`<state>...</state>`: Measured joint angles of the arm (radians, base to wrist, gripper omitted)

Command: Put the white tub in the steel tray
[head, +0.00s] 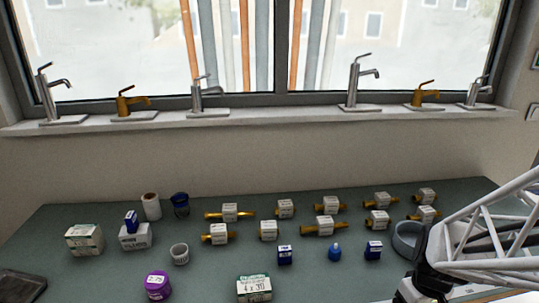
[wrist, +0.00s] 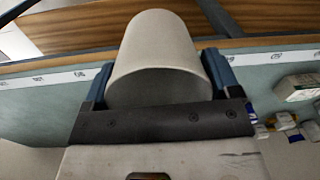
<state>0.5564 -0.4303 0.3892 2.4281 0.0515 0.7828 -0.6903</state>
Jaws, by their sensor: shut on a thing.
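My gripper, seen in the wrist view (wrist: 160,85), is shut on a plain whitish round tub (wrist: 158,50), with one blue finger on each side. The tub's open mouth faces the camera. In the head view my arm is at the right edge, and the fingers and held tub cannot be made out clearly there. A dark grey, shallow tray (head: 20,286) with a rounded rim lies at the lower left corner of the bench, partly cut off by the frame. It looks like the steel tray, and it is far from my gripper.
A white ribbed cup (head: 180,254), purple tub (head: 158,285), and boxes (head: 85,239) stand on the left of the green bench (head: 110,277). Several brass fittings (head: 230,213) fill the back. A labelled box (head: 254,288) is front centre. A grey ring (head: 408,240) lies beside my arm.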

